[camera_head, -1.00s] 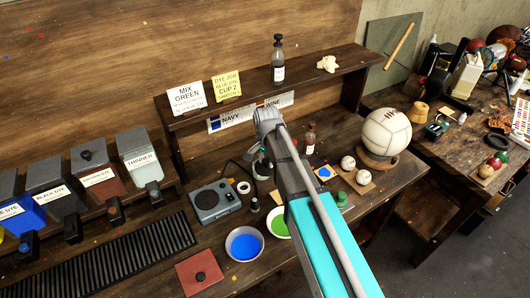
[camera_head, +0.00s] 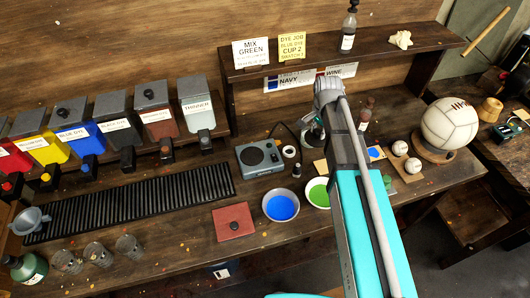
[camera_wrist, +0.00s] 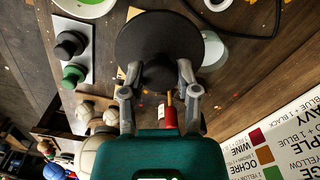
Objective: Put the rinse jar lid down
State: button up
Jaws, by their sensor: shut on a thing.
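The rinse jar lid (camera_wrist: 150,38) shows in the wrist view as a dark round disc with a knob. My gripper (camera_wrist: 159,76) is shut on its knob, one finger on each side, and holds the disc out ahead of the fingers. In the head view my arm hides most of my gripper and the lid, over the bench behind the blue and green bowls. A rinse jar cannot be made out clearly there.
The blue bowl (camera_head: 281,205), green bowl (camera_head: 317,192), grey device (camera_head: 260,158) and red square plate (camera_head: 233,221) stand nearby. A black slatted rack (camera_head: 130,203) lies to the left. Cups (camera_head: 98,254) and white balls (camera_head: 412,165) also stand on the bench. A shelf (camera_head: 300,60) rises behind.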

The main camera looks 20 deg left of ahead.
aim_at(317, 137)
jog(key=shift+f+b, duration=2.35)
jog(key=shift+f, duration=0.15)
